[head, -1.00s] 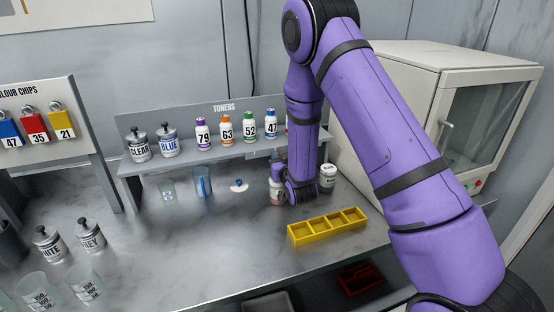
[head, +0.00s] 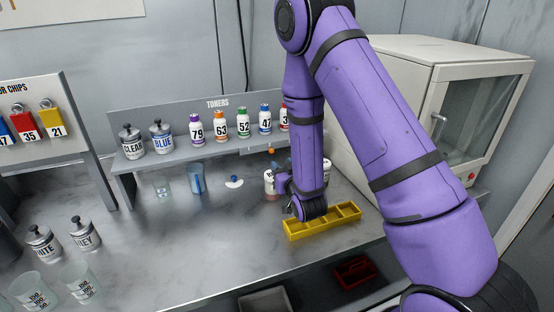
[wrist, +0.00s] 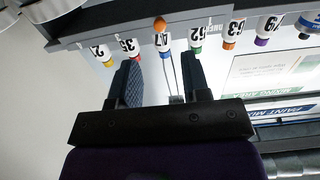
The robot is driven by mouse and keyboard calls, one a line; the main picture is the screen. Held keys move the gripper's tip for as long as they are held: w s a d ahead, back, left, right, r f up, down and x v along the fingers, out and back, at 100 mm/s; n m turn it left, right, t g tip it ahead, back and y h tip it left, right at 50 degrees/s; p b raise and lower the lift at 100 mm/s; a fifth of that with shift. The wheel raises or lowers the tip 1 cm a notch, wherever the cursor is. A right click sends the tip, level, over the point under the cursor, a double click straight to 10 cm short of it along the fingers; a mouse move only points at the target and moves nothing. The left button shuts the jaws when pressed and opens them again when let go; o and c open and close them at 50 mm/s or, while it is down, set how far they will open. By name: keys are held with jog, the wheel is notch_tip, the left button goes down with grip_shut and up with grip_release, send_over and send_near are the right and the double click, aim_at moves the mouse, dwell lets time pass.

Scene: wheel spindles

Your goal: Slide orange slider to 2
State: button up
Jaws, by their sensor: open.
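The orange slider shows as a small orange knob (head: 271,150) at the front edge of the toner shelf in the head view. In the wrist view the orange knob (wrist: 160,24) is near the top, beyond my fingertips and roughly in line with the gap between them. My gripper (wrist: 160,62) is open, with nothing seen held between its two dark fingers. In the head view my wrist is low over the bench, and my arm hides part of the shelf's right end. No mark 2 on the slider's track can be read.
Numbered toner bottles (head: 243,122) line the shelf (head: 200,157). A yellow divided tray (head: 320,228) lies close to my wrist, with a white-labelled bottle (head: 269,182) beside it. A white cabinet (head: 440,70) stands right. The bench's front middle is clear.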

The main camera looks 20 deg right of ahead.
jog(key=shift+s, duration=1.35)
jog(key=shift+r, duration=0.1)
jog(key=s+d+r+g, duration=0.1)
jog(key=s+r+g, duration=0.15)
jog(key=r, duration=0.65)
jog(key=s+r+g, duration=0.2)
jog(key=r+g, duration=0.2)
jog(key=r, duration=0.5)
jog(key=s+d+r+g, duration=0.1)
jog(key=s+r+g, duration=0.2)
jog(key=s, duration=1)
jog(key=s+d+r+g, duration=0.1)
jog(key=s+r+g, duration=0.2)
jog(key=s+r, duration=0.4)
jog(key=s, duration=0.6)
jog(key=shift+s, duration=0.35)
jog(key=shift+d, duration=0.1)
